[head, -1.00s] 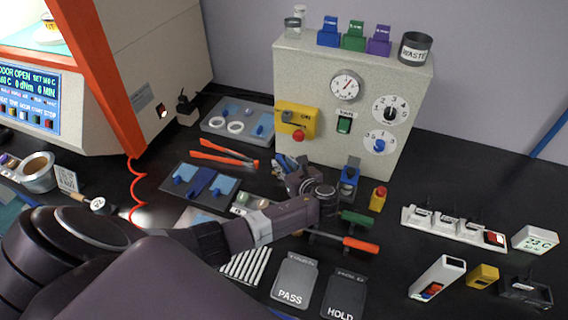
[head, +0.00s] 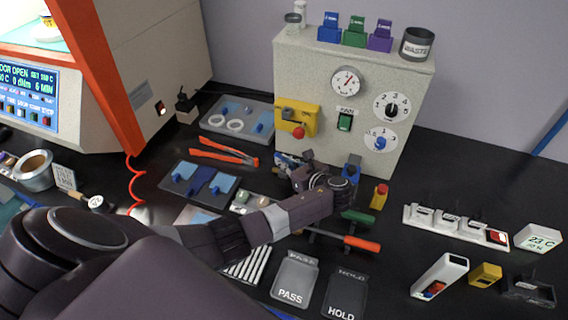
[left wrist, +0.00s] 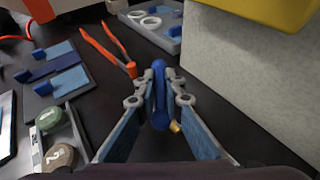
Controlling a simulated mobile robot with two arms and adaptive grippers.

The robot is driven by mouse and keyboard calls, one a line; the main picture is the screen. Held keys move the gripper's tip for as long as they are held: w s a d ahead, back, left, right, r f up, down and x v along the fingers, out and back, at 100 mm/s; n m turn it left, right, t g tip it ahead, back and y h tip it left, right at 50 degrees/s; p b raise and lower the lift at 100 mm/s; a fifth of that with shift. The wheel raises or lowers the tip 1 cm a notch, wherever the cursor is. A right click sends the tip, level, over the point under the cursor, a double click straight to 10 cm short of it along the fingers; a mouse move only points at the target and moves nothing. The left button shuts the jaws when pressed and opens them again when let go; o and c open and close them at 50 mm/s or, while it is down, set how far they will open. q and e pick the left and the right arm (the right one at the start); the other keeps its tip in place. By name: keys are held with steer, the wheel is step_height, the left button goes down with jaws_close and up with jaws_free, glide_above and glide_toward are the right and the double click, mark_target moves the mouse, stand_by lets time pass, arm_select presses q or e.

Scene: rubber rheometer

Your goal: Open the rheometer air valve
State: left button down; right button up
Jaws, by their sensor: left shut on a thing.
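A blue lever (left wrist: 159,90), which looks like the air valve's handle, stands between the two fingers of my left gripper (left wrist: 160,104) in the left wrist view. The fingers are shut on it from both sides. A small brass-coloured bit (left wrist: 174,127) shows below the lever; the rest of the valve body is hidden. In the head view my left gripper (head: 287,163) is low in front of the left part of the grey instrument box (head: 300,72), and the lever is mostly hidden by the gripper. My right gripper is not in view.
Orange tweezers (head: 224,152) and a tray with white rings (head: 205,121) lie to the left. A screwdriver (head: 361,243) and PASS and HOLD plates (head: 293,282) lie in front.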

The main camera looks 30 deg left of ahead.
arm_select(q)
steer(key=n+g+y+b, duration=0.1)
steer(key=n+g+b, duration=0.1)
steer(key=g+b, duration=0.1)
steer(key=shift+f+n, duration=0.2)
steer(key=shift+n, duration=0.2)
steer(key=shift+n+g+b, duration=0.5)
steer(key=shift+g+b, duration=0.1)
steer(key=shift+b, duration=0.3)
steer(key=shift+r+n+g+b, duration=0.2)
steer(key=shift+n+g+b, duration=0.1)
steer(key=shift+g+b, duration=0.15)
steer(key=c, duration=2)
jaws_free()
steer(key=shift+c, duration=0.2)
